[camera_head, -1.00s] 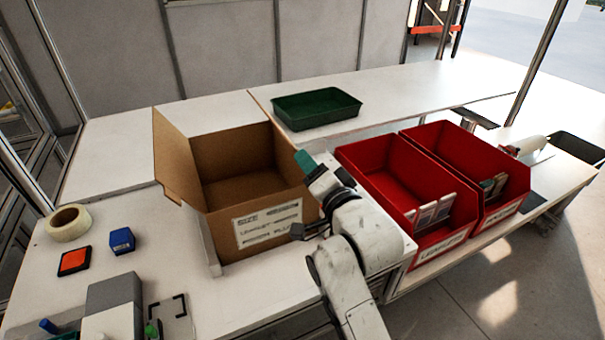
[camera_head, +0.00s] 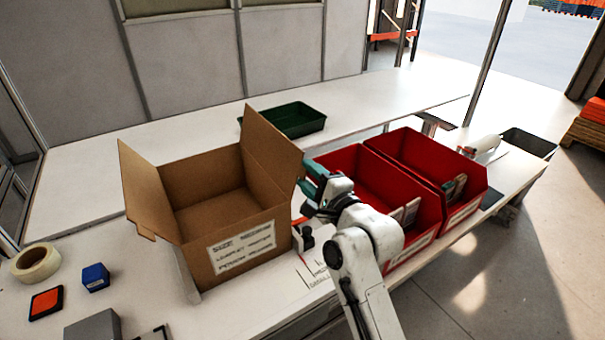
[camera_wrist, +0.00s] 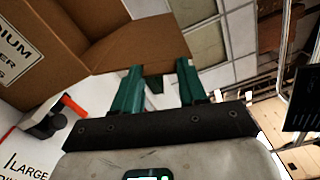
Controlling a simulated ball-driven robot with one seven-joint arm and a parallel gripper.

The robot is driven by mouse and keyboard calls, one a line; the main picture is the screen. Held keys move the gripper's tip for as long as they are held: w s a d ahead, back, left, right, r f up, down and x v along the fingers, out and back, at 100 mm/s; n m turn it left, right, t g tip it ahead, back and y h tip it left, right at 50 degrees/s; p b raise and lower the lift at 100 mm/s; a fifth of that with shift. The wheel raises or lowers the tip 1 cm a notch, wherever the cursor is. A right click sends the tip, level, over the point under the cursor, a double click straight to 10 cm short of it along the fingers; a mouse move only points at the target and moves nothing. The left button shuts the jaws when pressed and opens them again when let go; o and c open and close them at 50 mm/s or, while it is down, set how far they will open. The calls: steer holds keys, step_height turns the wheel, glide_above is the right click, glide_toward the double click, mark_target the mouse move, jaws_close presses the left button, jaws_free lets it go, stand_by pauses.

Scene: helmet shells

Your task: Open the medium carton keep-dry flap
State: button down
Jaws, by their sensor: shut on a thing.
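The open brown medium carton (camera_head: 215,200) stands on the white bench with a printed label on its front. Its left flap (camera_head: 148,192) is raised and leans outward. Its right flap (camera_head: 270,145) stands up above the right wall, and the flap also shows in the wrist view (camera_wrist: 140,45). My gripper (camera_head: 308,176) is at the lower right edge of this flap. In the wrist view its green fingers (camera_wrist: 160,85) reach the flap's edge and are shut on it; the exact contact is partly hidden. The carton's inside looks empty where visible.
Two red bins (camera_head: 430,175) stand close to the right of my arm. A green tray (camera_head: 297,121) lies behind the carton. A tape roll (camera_head: 36,263), a blue block (camera_head: 95,277) and an orange-topped pad (camera_head: 46,302) lie at left. The back bench is mostly clear.

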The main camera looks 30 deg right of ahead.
steer(key=shift+d+f+m+p, duration=0.3)
steer(key=shift+d+m, duration=0.25)
steer(key=shift+m, duration=0.15)
steer(key=c, duration=0.6)
jaws_free()
steer(key=s+b, duration=0.1)
steer(key=s, duration=1)
steer(key=shift+b, duration=0.35)
steer(key=shift+w, duration=0.1)
